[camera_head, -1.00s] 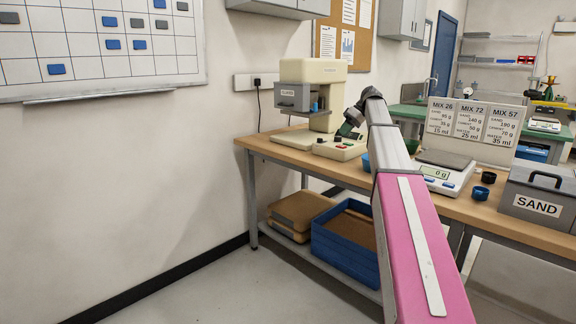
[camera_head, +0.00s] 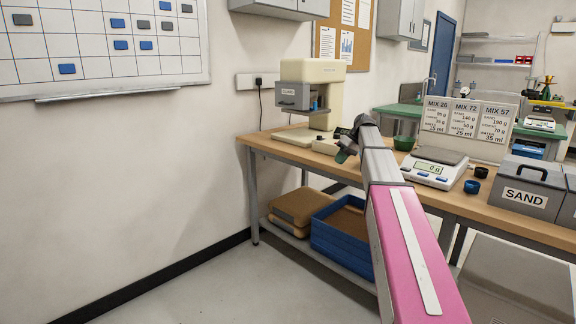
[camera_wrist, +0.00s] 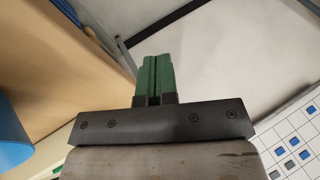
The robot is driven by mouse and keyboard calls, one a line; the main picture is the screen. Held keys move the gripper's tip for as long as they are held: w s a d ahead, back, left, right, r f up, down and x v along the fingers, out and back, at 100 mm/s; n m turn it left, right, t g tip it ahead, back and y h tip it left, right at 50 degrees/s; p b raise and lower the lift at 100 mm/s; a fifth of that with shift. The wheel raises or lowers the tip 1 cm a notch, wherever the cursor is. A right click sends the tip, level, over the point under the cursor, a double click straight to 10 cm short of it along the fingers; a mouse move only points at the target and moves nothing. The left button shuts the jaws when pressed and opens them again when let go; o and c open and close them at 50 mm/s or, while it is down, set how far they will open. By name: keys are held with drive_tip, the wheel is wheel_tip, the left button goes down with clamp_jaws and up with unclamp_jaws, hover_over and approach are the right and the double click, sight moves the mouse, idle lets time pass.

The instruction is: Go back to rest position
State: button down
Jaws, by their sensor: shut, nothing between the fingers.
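My arm reaches forward from the lower right of the head view toward the wooden workbench (camera_head: 290,150). My gripper (camera_head: 343,156) is at the arm's far end, in front of the bench's machine, and looks small there. In the wrist view my gripper (camera_wrist: 156,62) shows two green fingers pressed together with nothing between them. Pale floor and wall lie beyond the fingertips.
The bench bears a cream machine (camera_head: 326,95), a scale (camera_head: 434,168) reading 0 g, a green bowl (camera_head: 404,143), small blue (camera_head: 472,187) and dark (camera_head: 481,172) cups, a mix sign (camera_head: 468,128) and a SAND box (camera_head: 528,188). Blue trays (camera_head: 342,238) sit on the lower shelf. Floor at left is clear.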

drive_tip(key=s+a+f+m+h, duration=0.1)
drive_tip(key=s+f+m+h, duration=0.1)
drive_tip(key=s+f, duration=0.7)
drive_tip(key=s+a+f+m+h, duration=0.1)
drive_tip(key=s+a+f+m, duration=0.15)
drive_tip(key=s+f, duration=0.7)
drive_tip(key=s+f+m+h, duration=0.3)
drive_tip(key=s+f, duration=1.1)
drive_tip(key=f, duration=0.3)
drive_tip(key=shift+s+d+t, duration=0.15)
drive_tip(key=shift+d+t, duration=0.1)
drive_tip(key=shift+t, duration=0.05)
